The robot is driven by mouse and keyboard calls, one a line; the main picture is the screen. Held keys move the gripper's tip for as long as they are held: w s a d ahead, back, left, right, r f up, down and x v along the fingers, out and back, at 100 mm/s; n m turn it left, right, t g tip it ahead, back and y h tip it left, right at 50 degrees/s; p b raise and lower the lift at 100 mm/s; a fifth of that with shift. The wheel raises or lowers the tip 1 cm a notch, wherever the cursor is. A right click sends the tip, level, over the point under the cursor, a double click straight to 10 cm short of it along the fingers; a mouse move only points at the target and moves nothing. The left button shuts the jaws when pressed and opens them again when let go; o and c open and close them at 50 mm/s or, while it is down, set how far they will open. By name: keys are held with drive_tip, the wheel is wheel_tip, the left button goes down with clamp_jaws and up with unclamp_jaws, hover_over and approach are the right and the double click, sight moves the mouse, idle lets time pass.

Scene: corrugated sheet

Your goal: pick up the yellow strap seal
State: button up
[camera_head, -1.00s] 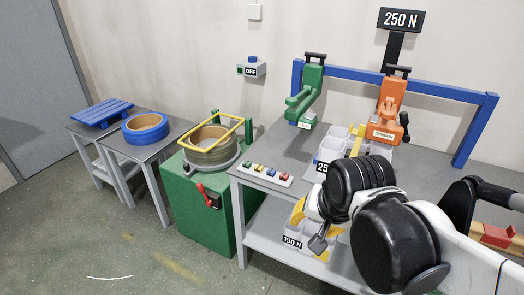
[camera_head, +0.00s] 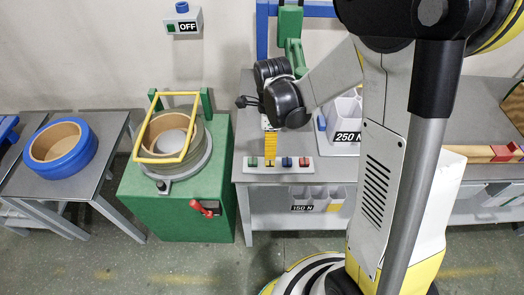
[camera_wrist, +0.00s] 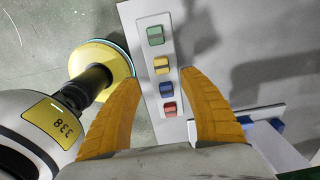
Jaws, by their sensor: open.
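The yellow strap seal (camera_wrist: 161,65) sits on a white strip (camera_wrist: 146,22) between the green seal (camera_wrist: 155,35) and the blue seal (camera_wrist: 166,88) in the wrist view. My gripper (camera_wrist: 160,78) is open and empty, with one orange-yellow finger on each side of the strip. In the wrist view the yellow seal appears between the fingertips, slightly beyond them; the height gap cannot be told.
The red seal (camera_wrist: 170,109) ends the row. The strip lies at the front edge of the grey table (camera_head: 243,130). A green stand with a yellow frame (camera_head: 165,128) is to the left.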

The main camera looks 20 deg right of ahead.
sight(270, 161)
wheel_tip(270, 161, down, 3)
drive_tip(key=shift+s+d+f+b, duration=0.1)
drive_tip(key=shift+s+d+b, duration=0.05)
drive_tip(key=shift+b, duration=0.35)
drive_tip(key=f+b, duration=0.1)
drive_tip(key=f, duration=0.1)
drive_tip(key=f+b, duration=0.1)
drive_tip(key=f, duration=0.1)
drive_tip(key=f+b, duration=0.1)
drive_tip(key=f, duration=0.1)
drive_tip(key=shift+w, duration=0.25)
drive_tip(key=shift+r, duration=0.1)
drive_tip(key=c, duration=1.1)
